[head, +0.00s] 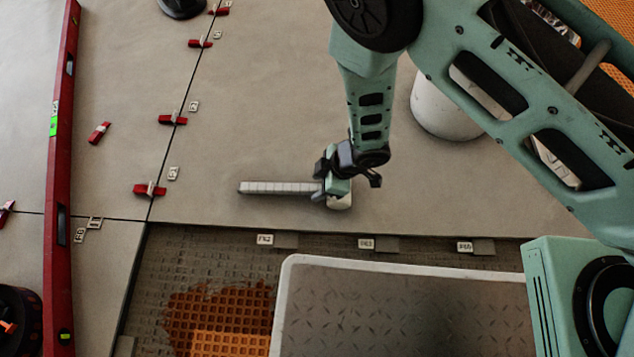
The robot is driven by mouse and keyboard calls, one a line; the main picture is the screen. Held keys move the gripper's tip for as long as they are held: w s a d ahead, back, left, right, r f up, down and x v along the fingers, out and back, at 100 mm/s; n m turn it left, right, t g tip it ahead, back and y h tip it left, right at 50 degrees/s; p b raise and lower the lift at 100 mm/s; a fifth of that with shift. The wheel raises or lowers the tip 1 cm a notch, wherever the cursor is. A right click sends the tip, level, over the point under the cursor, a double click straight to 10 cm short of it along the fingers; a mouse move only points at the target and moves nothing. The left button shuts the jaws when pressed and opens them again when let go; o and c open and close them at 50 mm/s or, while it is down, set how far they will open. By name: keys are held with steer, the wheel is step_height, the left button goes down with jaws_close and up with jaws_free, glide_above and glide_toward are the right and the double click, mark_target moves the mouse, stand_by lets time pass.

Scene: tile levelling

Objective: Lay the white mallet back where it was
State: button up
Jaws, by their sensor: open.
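The white mallet (280,188) lies on the large grey tile in the middle of the head view. Its ribbed pale handle points left, and its white head is at the right end, partly hidden by my gripper. My gripper (345,191) is open and low over the head end of the mallet. One finger is close to the head and the other stands off to the right. I cannot tell whether a finger touches the mallet.
A red spirit level (61,150) lies along the left. Red wedges with clips, such as this one (150,190), line the tile joint. A white bucket (443,105) stands behind my arm. A grey plate with a pale rim (400,268) is in front. Bare tile lies left of the mallet.

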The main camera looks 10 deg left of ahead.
steer(key=p+v, duration=0.5)
steer(key=v, duration=0.5)
steer(key=shift+r, duration=0.2)
steer(key=shift+w+r, duration=0.1)
steer(key=shift+r, duration=0.05)
steer(key=w+d+r+m+t+h, duration=0.25)
steer(key=r+m, duration=0.35)
steer(key=r, duration=1.3)
steer(key=s+d+r+m+g+h, duration=0.1)
steer(key=s+d+r+m, duration=0.1)
steer(key=s+d+r, duration=0.3)
steer(key=s+d+r+m+g+h, duration=0.1)
steer(key=s+d+r+m, duration=0.2)
steer(key=s+r, duration=0.6)
steer(key=d+r, duration=0.1)
steer(key=d, duration=0.1)
steer(key=shift+s+d, duration=0.25)
